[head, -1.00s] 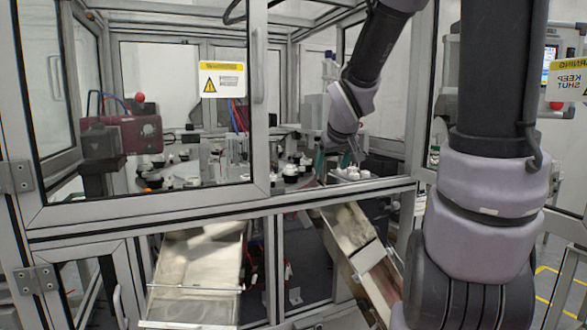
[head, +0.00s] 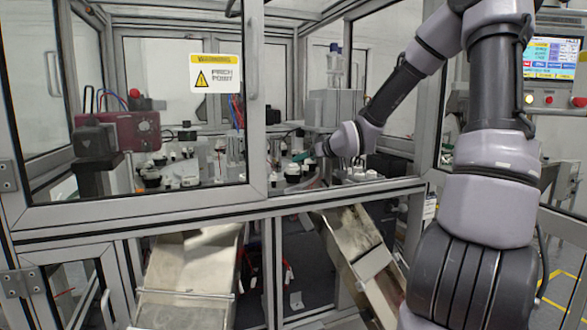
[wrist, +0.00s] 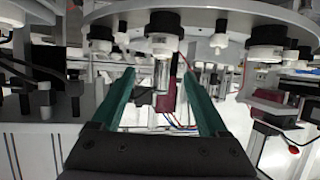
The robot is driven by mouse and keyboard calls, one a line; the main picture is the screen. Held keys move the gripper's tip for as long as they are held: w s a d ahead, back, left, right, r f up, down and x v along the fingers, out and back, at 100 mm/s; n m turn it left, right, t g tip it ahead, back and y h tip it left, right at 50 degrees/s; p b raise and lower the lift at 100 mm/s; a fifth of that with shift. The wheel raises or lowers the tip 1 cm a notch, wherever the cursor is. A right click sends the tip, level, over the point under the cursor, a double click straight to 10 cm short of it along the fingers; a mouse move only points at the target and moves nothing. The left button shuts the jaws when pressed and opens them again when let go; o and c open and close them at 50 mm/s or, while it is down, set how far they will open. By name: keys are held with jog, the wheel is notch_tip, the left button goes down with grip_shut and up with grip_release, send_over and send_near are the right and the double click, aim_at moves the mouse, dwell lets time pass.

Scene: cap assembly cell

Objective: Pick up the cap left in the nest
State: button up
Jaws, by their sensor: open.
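In the wrist view, which looks upside down, my gripper (wrist: 158,73) is open with two teal fingers and nothing held. A white cap-like piece (wrist: 160,42) on a black nest (wrist: 163,22) lines up with the gap between the fingers, apart from them. More black nests with white pieces sit along the round plate (wrist: 215,14), so I cannot tell which one is the cap left over. In the head view, the end of my arm is inside the cell beside the round table, and the fingers are hard to make out there.
The cell's door frame (head: 258,110) and front beam (head: 200,218) stand between the head camera and the table. A red machine (head: 118,132) stands at left. Two metal chutes (head: 188,270) (head: 362,262) slope down in front. A grey block (head: 335,108) stands behind my arm.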

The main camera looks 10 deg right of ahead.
aim_at(296, 165)
jog(key=shift+x, duration=3.55)
jog(key=shift+a, duration=0.15)
jog(key=c, duration=1)
